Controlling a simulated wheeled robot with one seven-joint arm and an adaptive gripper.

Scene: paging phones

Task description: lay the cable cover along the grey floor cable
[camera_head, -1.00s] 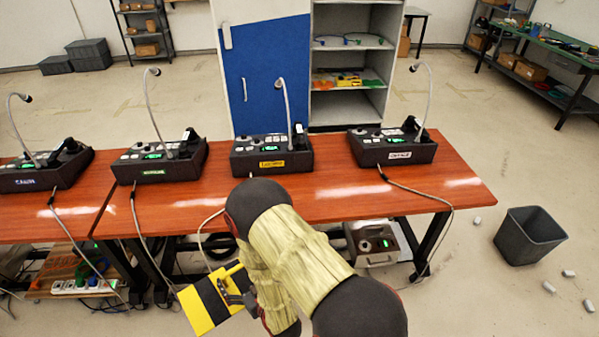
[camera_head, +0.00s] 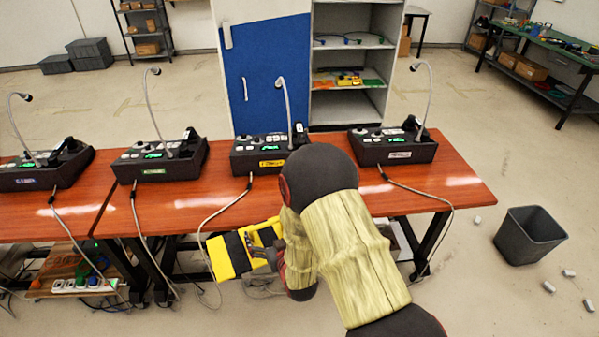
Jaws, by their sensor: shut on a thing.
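The cable cover (camera_head: 228,257) is a yellow and black striped piece in the camera_head view. My gripper (camera_head: 262,252) is shut on it and holds it in front of the table's front edge. My arm hides the right part of the cover and part of the gripper. Grey cables hang from the phones over the table edge; one grey cable (camera_head: 207,222) drops just left of the cover. I cannot tell which cable is the grey floor cable, and the floor below the cover is partly hidden.
Several paging phones (camera_head: 160,158) stand on the red-brown table (camera_head: 330,200). A power strip (camera_head: 85,285) lies under its left side. A grey bin (camera_head: 528,238) stands on the right floor, with small pale pieces (camera_head: 548,287) near it.

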